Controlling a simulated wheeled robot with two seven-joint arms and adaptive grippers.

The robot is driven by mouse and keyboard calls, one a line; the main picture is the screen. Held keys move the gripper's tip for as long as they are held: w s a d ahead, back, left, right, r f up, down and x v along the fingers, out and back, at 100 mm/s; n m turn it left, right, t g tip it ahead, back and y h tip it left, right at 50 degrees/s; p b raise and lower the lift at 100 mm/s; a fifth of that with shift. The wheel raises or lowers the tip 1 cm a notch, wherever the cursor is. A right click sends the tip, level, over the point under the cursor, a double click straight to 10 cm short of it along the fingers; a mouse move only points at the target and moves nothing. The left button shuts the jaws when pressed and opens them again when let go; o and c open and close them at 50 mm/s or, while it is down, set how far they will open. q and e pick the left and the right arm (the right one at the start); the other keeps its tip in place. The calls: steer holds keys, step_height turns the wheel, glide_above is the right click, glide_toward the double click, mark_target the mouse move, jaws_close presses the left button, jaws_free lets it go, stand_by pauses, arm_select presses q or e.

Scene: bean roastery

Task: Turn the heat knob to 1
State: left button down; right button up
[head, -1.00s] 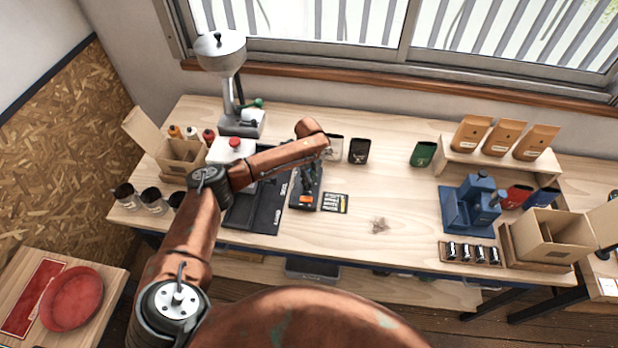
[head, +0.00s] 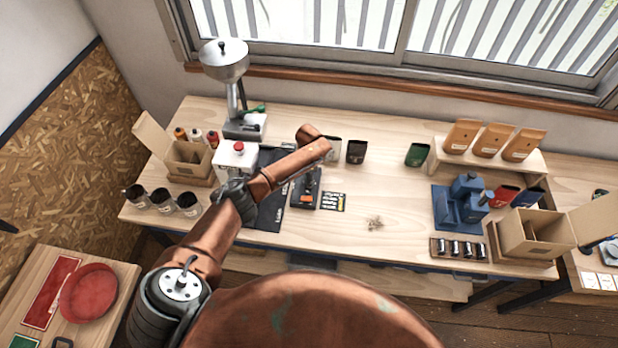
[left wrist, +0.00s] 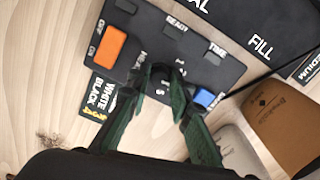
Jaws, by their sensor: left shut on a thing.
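The black control panel (head: 299,203) lies on the bench in the head view, right of a black mat. It also shows in the left wrist view (left wrist: 225,70), with an orange on/off switch (left wrist: 109,46), a blue button (left wrist: 205,98) and labels READY and TIME. My left gripper (left wrist: 160,84) has its green fingers shut on a dark knob (left wrist: 158,74) between the switch and the blue button. The fingers cover much of the knob and its scale, so I cannot read its setting. In the head view my left gripper (head: 310,181) is over the panel. My right gripper is not in view.
A white box with a red button (head: 236,156) and a grinder (head: 226,62) stand left of the panel. Dark pouches (head: 356,151) stand behind. The bench's middle right is fairly clear.

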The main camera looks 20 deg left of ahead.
arm_select(q)
steer(key=n+p, duration=0.2)
steer(key=n, duration=0.3)
steer(key=shift+r+n+p, duration=0.1)
steer(key=shift+n+p, duration=0.2)
steer(key=shift+p, duration=0.05)
steer(key=n+p, duration=0.1)
steer(key=n, duration=0.3)
steer(key=shift+n+p, duration=0.35)
steer(key=shift+n, duration=0.05)
steer(key=c, duration=1.7)
jaws_free()
steer(key=shift+c, duration=0.2)
step_height(320, 180, up, 12)
